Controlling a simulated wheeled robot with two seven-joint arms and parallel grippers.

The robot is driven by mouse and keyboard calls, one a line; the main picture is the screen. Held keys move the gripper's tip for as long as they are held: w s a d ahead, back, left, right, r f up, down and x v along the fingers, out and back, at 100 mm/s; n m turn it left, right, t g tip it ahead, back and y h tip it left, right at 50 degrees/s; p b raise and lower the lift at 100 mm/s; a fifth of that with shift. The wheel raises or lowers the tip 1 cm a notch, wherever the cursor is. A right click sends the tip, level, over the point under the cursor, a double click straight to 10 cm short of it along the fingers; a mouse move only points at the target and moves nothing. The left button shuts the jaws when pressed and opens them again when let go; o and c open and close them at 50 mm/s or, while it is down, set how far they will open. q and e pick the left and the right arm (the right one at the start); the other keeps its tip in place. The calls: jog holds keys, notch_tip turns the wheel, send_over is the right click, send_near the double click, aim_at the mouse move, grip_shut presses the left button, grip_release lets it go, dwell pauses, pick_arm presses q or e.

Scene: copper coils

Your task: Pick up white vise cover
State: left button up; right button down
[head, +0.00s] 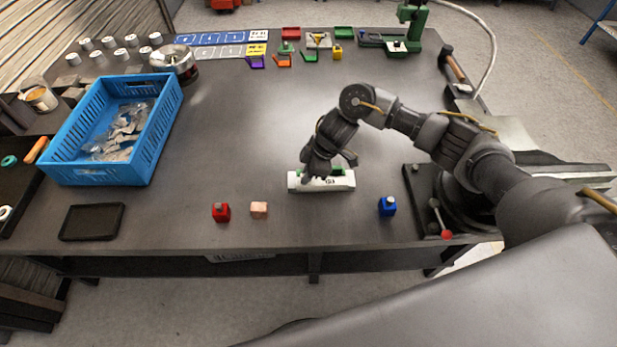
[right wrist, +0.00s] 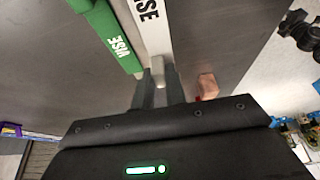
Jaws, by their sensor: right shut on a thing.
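The white vise cover (head: 340,184) is a long white bar with dark lettering at the middle front of the table. It also shows in the right wrist view (right wrist: 151,35), marked "VISE". A green vise cover (head: 337,171) lies just behind it, and in the right wrist view (right wrist: 108,38) it runs alongside. My right gripper (head: 306,181) reaches down at the left end of the white cover. In the right wrist view its fingers (right wrist: 158,85) are shut on that end. I cannot tell whether the cover is clear of the table. My left gripper is not in view.
A red block (head: 221,212), a pinkish block (head: 259,209) and a blue block (head: 387,207) stand along the front edge. A blue crate (head: 160,130) with clear bags is at the left. A black tray (head: 92,222) lies front left. The table's middle is clear.

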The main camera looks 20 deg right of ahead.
jog(key=s+r, duration=1.1)
jog(key=s, duration=0.3)
jog(key=shift+a+r+p, duration=0.2)
jog(key=shift+r+p, duration=0.1)
jog(key=shift+p, duration=0.05)
